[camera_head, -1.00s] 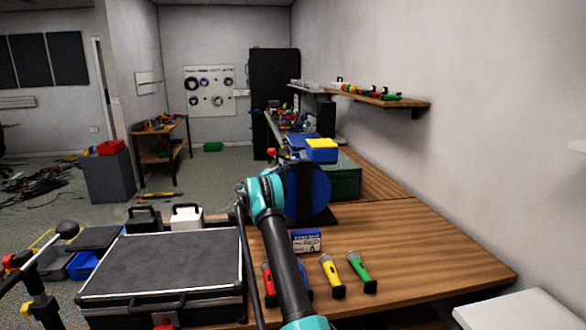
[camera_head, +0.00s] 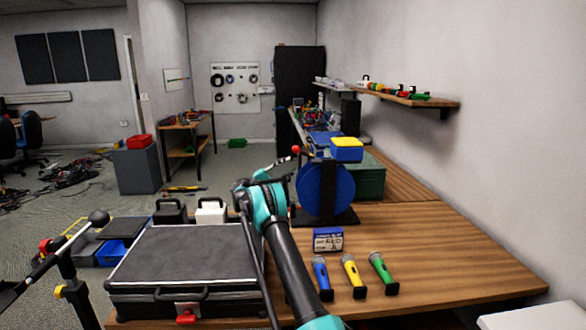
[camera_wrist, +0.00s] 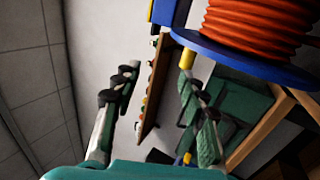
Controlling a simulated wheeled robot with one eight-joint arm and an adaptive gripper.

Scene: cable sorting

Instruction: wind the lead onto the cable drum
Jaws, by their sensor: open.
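The cable drum (camera_head: 325,190) stands upright in a black stand on the wooden bench, showing a blue disc in the head view. In the wrist view the drum (camera_wrist: 240,55) carries wound orange lead (camera_wrist: 262,22) above a blue flange. My gripper (camera_wrist: 160,80) is open, with nothing between its fingers. It is close to the drum in that view. A yellow cylindrical piece (camera_wrist: 187,58) shows near the right fingertip; I cannot tell whether they touch. In the head view my gripper (camera_head: 280,168) is left of the drum, partly hidden by my arm. The lead's free end cannot be made out.
A large black case (camera_head: 190,258) fills the bench's left front. Blue, yellow and green microphones and a label box (camera_head: 328,240) stand right of my arm. A green case (camera_head: 368,178) and a blue-yellow box (camera_head: 346,148) are behind the drum. The bench's right side is clear.

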